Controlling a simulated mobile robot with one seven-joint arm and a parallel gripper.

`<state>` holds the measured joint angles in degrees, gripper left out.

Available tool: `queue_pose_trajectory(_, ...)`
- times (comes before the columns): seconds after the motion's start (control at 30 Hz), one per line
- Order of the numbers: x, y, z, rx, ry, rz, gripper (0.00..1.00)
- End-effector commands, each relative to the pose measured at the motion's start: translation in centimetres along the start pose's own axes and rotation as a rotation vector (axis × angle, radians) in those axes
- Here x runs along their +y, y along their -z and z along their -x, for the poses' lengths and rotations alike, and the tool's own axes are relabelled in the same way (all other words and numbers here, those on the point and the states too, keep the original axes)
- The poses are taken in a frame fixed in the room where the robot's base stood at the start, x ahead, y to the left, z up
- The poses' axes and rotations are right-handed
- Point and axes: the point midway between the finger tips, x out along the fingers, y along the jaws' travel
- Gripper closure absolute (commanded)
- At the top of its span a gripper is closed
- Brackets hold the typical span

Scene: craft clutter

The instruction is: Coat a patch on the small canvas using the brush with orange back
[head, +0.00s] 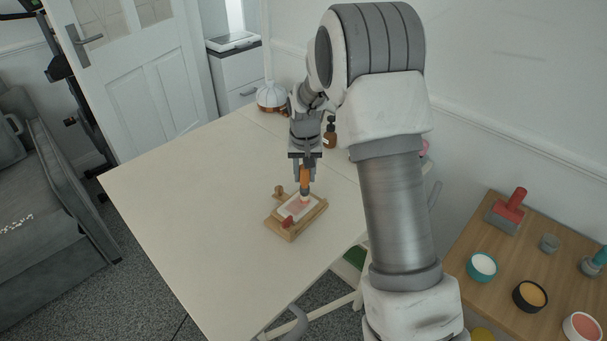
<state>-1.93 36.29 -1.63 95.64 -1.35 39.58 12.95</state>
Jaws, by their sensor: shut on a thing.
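The small canvas (287,213) lies in a wooden holder (283,232) on the white table. A pinkish-red patch shows on its pale surface. My gripper (305,168) is above the canvas, pointing down, shut on the brush with the orange back (304,181). The brush is roughly upright. Its lower end is at the far part of the canvas; I cannot tell whether the bristles touch it.
The white table (190,200) is clear left of the holder. A white-topped lamp-like object (271,96) and a brown bottle (330,134) stand at its far end. A wooden side table (500,255) at right holds a red-handled tool (511,208) and several bowls, including a teal one (482,267).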

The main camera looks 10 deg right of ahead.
Motion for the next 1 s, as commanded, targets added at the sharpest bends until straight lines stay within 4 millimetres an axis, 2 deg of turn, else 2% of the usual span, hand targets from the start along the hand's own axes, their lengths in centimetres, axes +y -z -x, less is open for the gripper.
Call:
queue_pose_trajectory(0.6,-2.0,-2.3,0.2,-0.002,0.0,0.002,1.0)
queue_pose_trajectory(1.0,-2.0,-2.4,0.3,-0.004,0.0,0.001,1.0)
